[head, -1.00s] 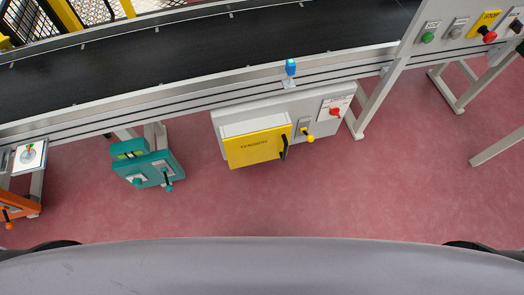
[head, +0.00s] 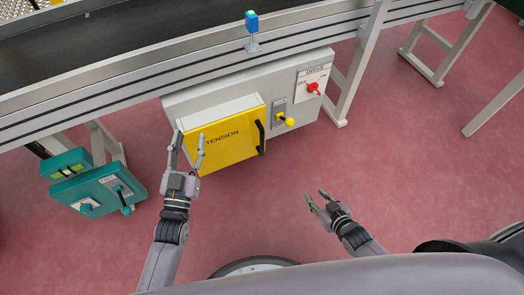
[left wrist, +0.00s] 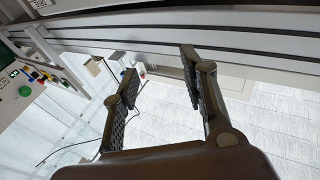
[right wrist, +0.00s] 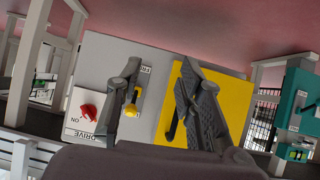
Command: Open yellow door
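The yellow door (head: 222,150), marked TENSION, is on the front of a pale box under the conveyor and looks shut. Its black handle (head: 261,138) is upright at the door's right edge. My left gripper (head: 190,137) is open and empty, overlapping the door's left edge in the head view; whether it touches is unclear. My right gripper (head: 315,195) is open and empty, below and right of the handle. In the right wrist view, the door (right wrist: 238,100) and handle (right wrist: 173,118) are ahead, partly hidden by the right gripper (right wrist: 158,70).
A yellow-knobbed lever (head: 289,122) and red DRIVE switch (head: 313,88) are right of the door. A teal box (head: 100,190) with levers is at left. The conveyor rail (head: 150,88) runs above, with a frame leg (head: 355,75) at right. Red floor in front is clear.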

